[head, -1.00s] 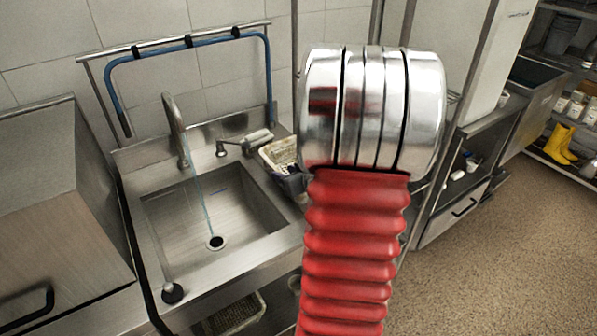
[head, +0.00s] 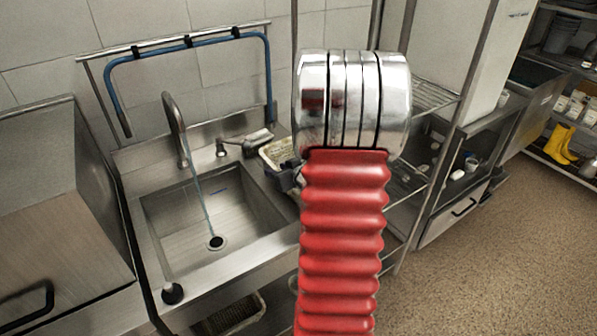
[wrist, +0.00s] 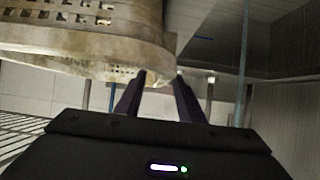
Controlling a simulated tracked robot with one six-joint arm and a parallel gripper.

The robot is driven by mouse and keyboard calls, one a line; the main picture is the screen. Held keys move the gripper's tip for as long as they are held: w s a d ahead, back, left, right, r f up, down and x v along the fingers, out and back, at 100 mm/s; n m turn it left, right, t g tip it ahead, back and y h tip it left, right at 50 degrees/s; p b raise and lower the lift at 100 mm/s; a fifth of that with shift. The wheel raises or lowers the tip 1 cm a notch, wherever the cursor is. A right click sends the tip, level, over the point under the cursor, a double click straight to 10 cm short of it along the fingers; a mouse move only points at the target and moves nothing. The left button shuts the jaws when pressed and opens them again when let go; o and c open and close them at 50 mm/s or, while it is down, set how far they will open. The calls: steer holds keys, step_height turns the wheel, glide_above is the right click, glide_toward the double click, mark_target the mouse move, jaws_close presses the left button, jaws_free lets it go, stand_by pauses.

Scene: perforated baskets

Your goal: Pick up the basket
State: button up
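The basket (head: 278,151) is a pale, stained perforated container. In the head view it is at the right edge of the sink, partly hidden behind my arm. In the wrist view the basket (wrist: 85,45) fills the upper left, with rows of slots in its wall. My gripper (wrist: 160,78) has two dark fingers set apart, with the basket's near end at their tips. Whether they touch it I cannot tell. In the head view only a dark part of my gripper (head: 288,178) shows, just below the basket.
The steel sink (head: 160,215) has a tap (head: 175,130) with water running. A wire shelf (head: 432,98) stands behind and right of my arm. A grey steel unit (head: 60,190) is at the left. Open floor (head: 480,270) lies at the right.

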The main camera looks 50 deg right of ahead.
stand_by(0.5)
jaws_close()
stand_by(0.5)
